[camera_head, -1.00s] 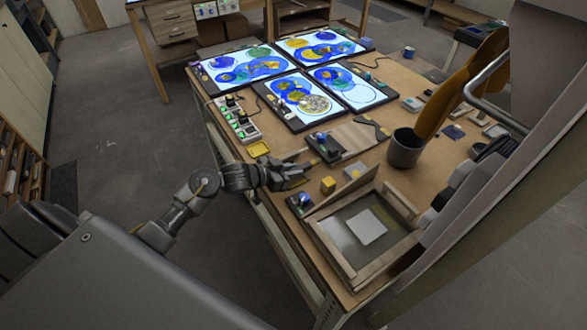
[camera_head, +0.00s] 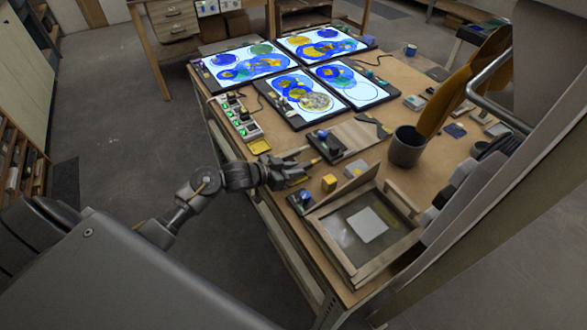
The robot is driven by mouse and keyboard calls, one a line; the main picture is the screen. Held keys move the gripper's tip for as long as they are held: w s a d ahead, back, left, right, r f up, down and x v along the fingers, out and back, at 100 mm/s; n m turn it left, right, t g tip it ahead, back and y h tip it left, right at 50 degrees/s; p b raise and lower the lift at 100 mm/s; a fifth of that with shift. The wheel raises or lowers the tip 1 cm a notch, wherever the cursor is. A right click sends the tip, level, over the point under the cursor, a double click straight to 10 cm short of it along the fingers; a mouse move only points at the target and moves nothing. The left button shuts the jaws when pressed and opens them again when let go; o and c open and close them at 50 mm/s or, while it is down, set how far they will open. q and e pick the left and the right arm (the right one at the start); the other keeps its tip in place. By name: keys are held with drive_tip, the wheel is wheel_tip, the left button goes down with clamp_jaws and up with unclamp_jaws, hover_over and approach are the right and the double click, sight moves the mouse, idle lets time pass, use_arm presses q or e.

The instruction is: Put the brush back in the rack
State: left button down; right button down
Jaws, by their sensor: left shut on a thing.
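My left gripper (camera_head: 298,167) reaches in over the front left edge of the worktable and is shut on a thin brush (camera_head: 313,161). Only a small part of the brush shows, pointing right from the fingers. A small dark stand (camera_head: 327,147) with a blue piece on it is just beyond the fingertips; it may be the rack, but I cannot tell for sure. I cannot tell whether the brush touches it. My right gripper is not in view.
Lit glass panels (camera_head: 301,97) cover the back of the table. A yellow block (camera_head: 329,183), a wooden frame (camera_head: 326,244) and a dark blue-topped item (camera_head: 301,200) lie nearer me. A grey pot (camera_head: 406,147) stands at right. A power strip (camera_head: 238,117) runs along the left edge.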

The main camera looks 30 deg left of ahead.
use_arm(q)
drive_tip(key=shift+f, duration=0.1)
drive_tip(key=c, duration=1.2)
unclamp_jaws()
drive_tip(key=shift+s, duration=0.1)
drive_tip(key=b+v, duration=0.1)
drive_tip(key=v, duration=0.8)
drive_tip(key=shift+s+a, duration=0.2)
drive_tip(key=shift+a, duration=0.05)
drive_tip(key=shift+s+a+r, duration=0.2)
drive_tip(key=shift+s+r, duration=0.1)
drive_tip(key=shift+s, duration=0.1)
